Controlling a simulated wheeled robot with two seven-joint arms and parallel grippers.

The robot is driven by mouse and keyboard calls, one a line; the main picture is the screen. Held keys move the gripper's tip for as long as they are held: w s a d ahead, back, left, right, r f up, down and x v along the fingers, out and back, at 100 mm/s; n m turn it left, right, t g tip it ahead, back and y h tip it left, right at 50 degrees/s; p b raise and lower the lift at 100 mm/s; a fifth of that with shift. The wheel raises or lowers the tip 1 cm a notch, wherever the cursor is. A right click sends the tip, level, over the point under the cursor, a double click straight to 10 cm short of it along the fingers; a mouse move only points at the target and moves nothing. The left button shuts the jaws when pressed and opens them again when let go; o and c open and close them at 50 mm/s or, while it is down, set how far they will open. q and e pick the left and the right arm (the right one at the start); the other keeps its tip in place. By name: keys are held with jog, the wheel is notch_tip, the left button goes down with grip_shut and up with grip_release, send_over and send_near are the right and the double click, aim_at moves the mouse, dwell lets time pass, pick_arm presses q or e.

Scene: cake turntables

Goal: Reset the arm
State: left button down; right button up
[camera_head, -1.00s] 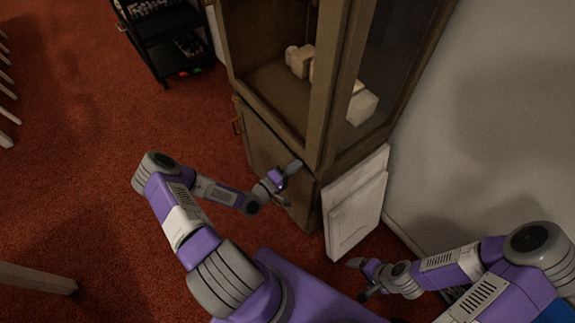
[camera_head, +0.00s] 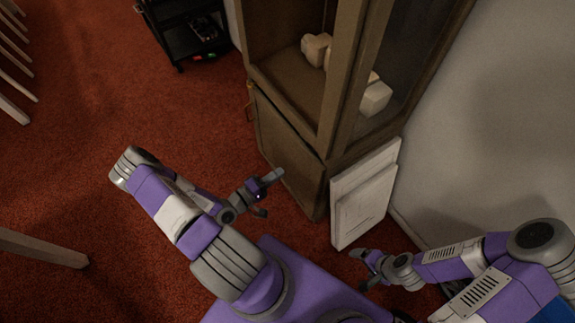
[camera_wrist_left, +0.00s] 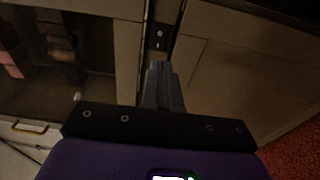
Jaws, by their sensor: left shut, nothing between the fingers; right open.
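My left gripper (camera_head: 271,178) is shut and empty. It is in front of the wooden cabinet's lower part, above the carpet, and appears apart from the cabinet in the head view. In the left wrist view its closed fingers (camera_wrist_left: 161,88) point toward the cabinet front. My left arm is bent, with its elbow out to the left. My right gripper (camera_head: 361,268) is open and empty, low at the right near the white panels. My right arm comes in from the right edge.
A wooden cabinet (camera_head: 290,155) with glass sides holds several pale blocks (camera_head: 375,98). White panels (camera_head: 360,205) lean against its right side, near a grey wall (camera_head: 490,110). A black cart (camera_head: 180,35) stands at the back.

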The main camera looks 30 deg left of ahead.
pick_arm(q)
jog(key=shift+s+a, duration=0.15)
jog(key=shift+s, duration=0.35)
jog(key=w+d+f+m+g+p, duration=0.1)
jog(key=w+d+f+m+g, duration=0.1)
jog(key=d+m+g, duration=0.3)
jog(key=w+d+f+m+g+p, duration=0.1)
jog(key=d+f+g, duration=0.2)
jog(key=d, duration=0.3)
jog(key=s+d+r+m+g+y+p, duration=0.1)
jog(key=s+d+r+m+g, duration=0.1)
jog(key=s+d+m+g, duration=0.3)
jog(key=s+d+g, duration=0.3)
jog(key=s, duration=0.1)
jog(key=shift+s+d+m+g+p, duration=0.25)
jog(key=shift+s+m+g+p, duration=0.1)
jog(key=shift+m+g, duration=0.05)
